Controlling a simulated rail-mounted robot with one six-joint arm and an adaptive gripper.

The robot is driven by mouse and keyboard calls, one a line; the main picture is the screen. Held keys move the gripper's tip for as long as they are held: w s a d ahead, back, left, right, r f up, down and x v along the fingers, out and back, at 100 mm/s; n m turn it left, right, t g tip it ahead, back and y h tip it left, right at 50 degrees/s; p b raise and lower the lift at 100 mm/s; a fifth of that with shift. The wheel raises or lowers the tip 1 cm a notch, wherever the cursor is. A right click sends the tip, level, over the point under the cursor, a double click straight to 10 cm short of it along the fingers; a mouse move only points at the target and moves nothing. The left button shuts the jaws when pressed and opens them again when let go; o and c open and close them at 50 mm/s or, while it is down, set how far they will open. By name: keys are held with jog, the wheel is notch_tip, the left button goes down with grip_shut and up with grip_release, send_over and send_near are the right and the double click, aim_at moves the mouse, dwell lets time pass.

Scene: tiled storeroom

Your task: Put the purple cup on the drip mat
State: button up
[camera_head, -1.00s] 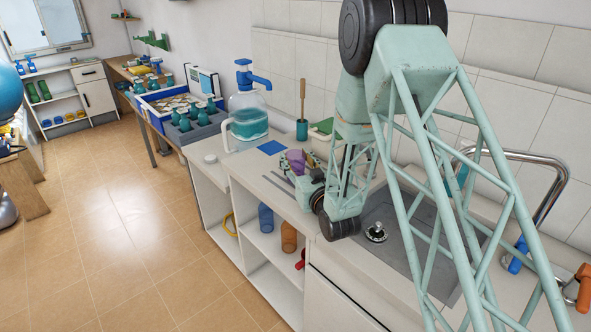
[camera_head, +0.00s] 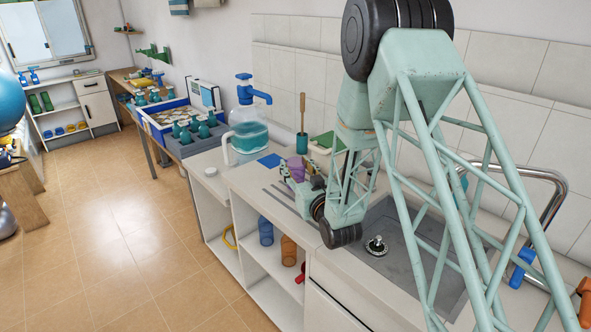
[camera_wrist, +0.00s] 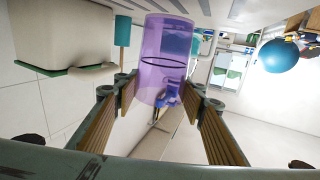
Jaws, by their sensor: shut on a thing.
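The purple cup (camera_head: 296,169) is translucent and held in my gripper (camera_head: 304,178) over the worktop, partly hidden by the gripper. In the wrist view the cup (camera_wrist: 166,45) stands out between the two ribbed fingers of my gripper (camera_wrist: 163,106), which is shut on it. A flat blue square mat (camera_head: 269,160), which looks like the drip mat, lies on the worktop behind the cup, near the water jug. The cup is apart from the mat in the picture; its exact height above the worktop is hard to tell.
A water jug with a blue pump (camera_head: 248,130) stands left of the mat. A brush in a teal holder (camera_head: 302,142) and a green board (camera_head: 327,140) are behind. A sink (camera_head: 400,245) lies to the right. Open shelves (camera_head: 262,262) with bottles are below.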

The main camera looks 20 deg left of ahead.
jog(key=shift+r, duration=0.5)
jog(key=s+d, duration=0.3)
jog(key=s, duration=0.4)
jog(key=s+d+r+p, duration=0.1)
jog(key=s+d, duration=0.2)
jog(key=s, duration=0.4)
jog(key=shift+s+d+r, duration=0.15)
jog(key=shift+s+r, duration=0.1)
jog(key=shift+s, duration=0.15)
jog(key=shift+w, duration=0.2)
